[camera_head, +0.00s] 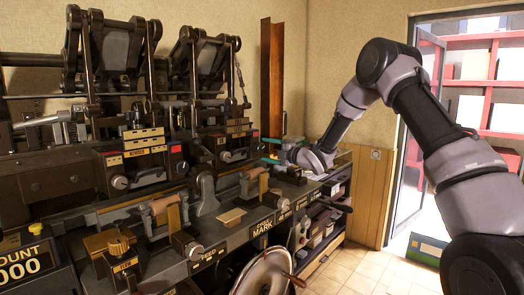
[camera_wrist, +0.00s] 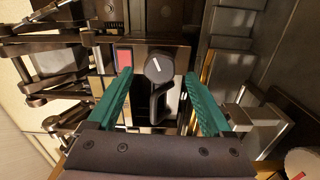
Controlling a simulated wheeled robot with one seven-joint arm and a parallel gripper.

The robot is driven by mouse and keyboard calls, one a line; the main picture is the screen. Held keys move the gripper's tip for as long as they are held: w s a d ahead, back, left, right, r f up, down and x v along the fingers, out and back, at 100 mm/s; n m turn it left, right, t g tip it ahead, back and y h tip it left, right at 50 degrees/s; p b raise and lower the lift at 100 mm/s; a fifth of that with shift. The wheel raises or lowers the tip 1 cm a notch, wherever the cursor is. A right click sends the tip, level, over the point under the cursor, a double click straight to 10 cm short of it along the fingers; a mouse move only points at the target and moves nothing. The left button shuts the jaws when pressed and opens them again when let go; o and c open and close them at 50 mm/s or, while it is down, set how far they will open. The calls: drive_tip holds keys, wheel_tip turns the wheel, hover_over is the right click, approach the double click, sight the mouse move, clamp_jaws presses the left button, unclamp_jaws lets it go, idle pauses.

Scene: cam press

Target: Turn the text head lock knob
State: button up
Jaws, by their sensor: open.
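A dark round knob (camera_wrist: 158,67) with a white pointer line is at the upper middle of the wrist view, with a dark lever-like part below it. I cannot read a label naming it as the text head lock knob. In the head view a likely match is the small knob (camera_head: 226,156) on the right-hand press head. My gripper (camera_head: 265,150) is open and empty, its teal fingers pointing left at that head, apparently short of it. In the wrist view the knob lies between my fingers (camera_wrist: 157,76), with gaps on both sides; exact depth is unclear.
A similar left-hand press head has its own knob (camera_head: 120,182). A red square (camera_wrist: 125,58) sits beside the knob. A rusty upright beam (camera_head: 272,75) stands behind my gripper. Levers and brackets line the bench front, with a large handwheel (camera_head: 265,272) below.

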drive_tip(key=v, duration=0.7)
drive_tip(key=s+d+r+m+t+h, duration=0.2)
drive_tip(key=d+r+m+h, duration=0.6)
drive_tip(key=d+r+m, duration=0.3)
drive_tip(key=s+d+r+m+h, duration=0.4)
drive_tip(key=s+d+r+m, duration=0.15)
drive_tip(key=s+d, duration=0.35)
drive_tip(key=s+d+f+m+g, duration=0.1)
drive_tip(key=s+m, duration=0.6)
drive_tip(key=s, duration=0.8)
drive_tip(key=s+d+f+m+g, duration=0.1)
drive_tip(key=s+d+m+g, duration=0.2)
drive_tip(key=s, duration=1.3)
drive_tip(key=m+g, duration=0.2)
drive_tip(key=m, duration=0.3)
